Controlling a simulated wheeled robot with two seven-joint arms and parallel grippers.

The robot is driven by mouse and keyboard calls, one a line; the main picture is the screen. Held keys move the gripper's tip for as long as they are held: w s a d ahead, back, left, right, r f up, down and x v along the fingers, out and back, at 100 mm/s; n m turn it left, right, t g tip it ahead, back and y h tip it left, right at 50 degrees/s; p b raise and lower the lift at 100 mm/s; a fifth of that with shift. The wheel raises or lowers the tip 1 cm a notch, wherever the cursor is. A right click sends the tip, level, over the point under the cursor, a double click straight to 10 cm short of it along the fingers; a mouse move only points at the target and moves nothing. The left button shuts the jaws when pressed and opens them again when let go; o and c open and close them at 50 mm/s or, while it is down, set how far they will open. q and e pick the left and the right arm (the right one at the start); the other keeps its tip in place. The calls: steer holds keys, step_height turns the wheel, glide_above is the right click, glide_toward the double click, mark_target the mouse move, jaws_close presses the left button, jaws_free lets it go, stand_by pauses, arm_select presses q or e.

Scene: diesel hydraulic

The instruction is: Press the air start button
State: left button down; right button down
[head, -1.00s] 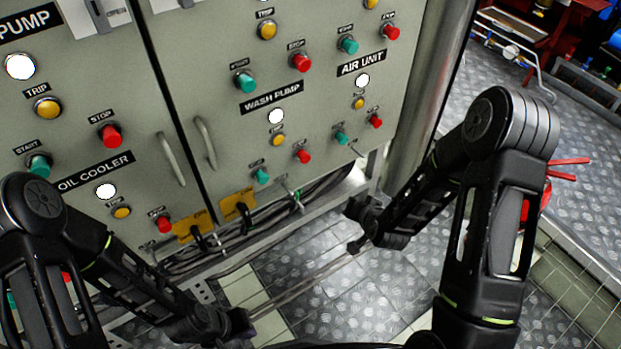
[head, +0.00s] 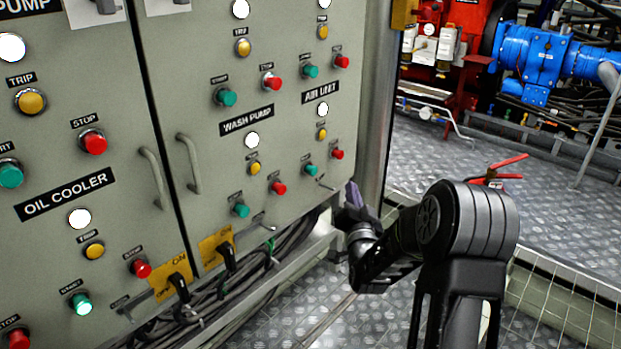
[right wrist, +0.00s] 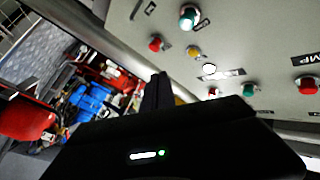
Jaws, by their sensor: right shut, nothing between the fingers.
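The grey control panel (head: 215,150) fills the left of the head view. Under its AIR UNIT label (head: 321,90) are a white lamp, a yellow trip button, a red stop button (head: 337,154) and a green start button (head: 310,170). In the right wrist view, turned upside down, that green button (right wrist: 189,16) is at the top and the red one (right wrist: 156,42) below left. My right gripper (head: 354,194) is shut and empty, right of and below the green button, apart from it in the picture. Its dark fingers (right wrist: 158,92) also show in the wrist view. My left gripper is out of view.
WASH PUMP buttons and a door handle (head: 188,163) lie left of the air unit group. Cables (head: 220,290) and a frame rail run below the panel. Red and blue machinery (head: 540,60) stands at the back right. The metal floor (head: 450,155) between is largely open.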

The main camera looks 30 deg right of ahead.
mark_target(311, 170)
steer(key=w+a, duration=0.2)
steer(key=w, duration=0.6)
steer(key=shift+w+a, duration=0.25)
steer(key=shift+a, duration=0.05)
steer(key=shift+f, duration=0.1)
stand_by(2.0)
steer(key=shift+w+a+b, duration=0.15)
steer(key=shift+w+b, duration=0.25)
steer(key=shift+b, duration=0.1)
